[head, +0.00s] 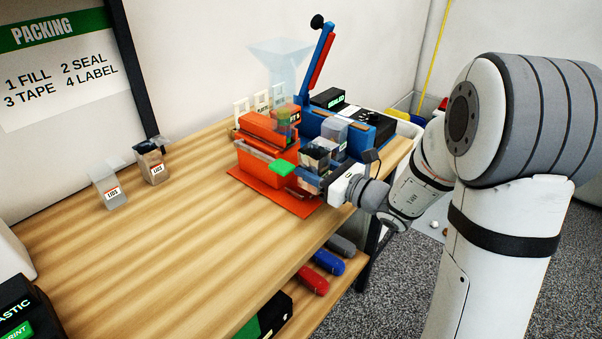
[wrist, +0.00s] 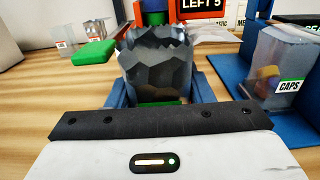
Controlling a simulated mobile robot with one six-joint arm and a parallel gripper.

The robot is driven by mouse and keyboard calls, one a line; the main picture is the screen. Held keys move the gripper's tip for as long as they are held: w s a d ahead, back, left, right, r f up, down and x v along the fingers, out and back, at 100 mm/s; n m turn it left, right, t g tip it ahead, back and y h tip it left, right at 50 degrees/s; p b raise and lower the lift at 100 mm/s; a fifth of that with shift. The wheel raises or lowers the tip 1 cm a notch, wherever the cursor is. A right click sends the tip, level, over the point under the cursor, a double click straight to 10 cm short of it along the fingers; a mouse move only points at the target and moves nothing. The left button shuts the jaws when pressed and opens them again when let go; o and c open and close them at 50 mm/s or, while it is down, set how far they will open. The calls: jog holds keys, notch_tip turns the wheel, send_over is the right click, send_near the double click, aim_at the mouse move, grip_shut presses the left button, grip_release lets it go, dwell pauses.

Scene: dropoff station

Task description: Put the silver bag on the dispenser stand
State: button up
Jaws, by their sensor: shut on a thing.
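The silver bag (wrist: 157,62) is dark grey and faceted, upright in the wrist view between the two blue fingers of my gripper (wrist: 158,95). The fingers are shut on it. In the head view the bag (head: 315,156) shows as a small dark shape above my gripper (head: 314,178), in front of the orange machine. An orange unit (head: 267,158) on a flat orange base and a blue unit (head: 357,128) stand behind it. I cannot tell for sure which part is the dispenser stand.
A clear CAPS bin (wrist: 285,62) stands close on the right in the wrist view. A green block (wrist: 96,53) lies left of the bag. The wooden table (head: 150,245) is clear in front.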

jog(key=shift+w+a+f, duration=1)
jog(key=shift+a+f, duration=0.2)
jog(key=shift+a, duration=0.1)
jog(key=shift+s, duration=0.1)
jog(key=shift+f+b, duration=0.2)
jog(key=shift+b, duration=0.2)
jog(key=o, duration=1.1)
jog(key=shift+r, duration=0.1)
jog(key=shift+c, duration=0.2)
jog(key=shift+r, duration=0.1)
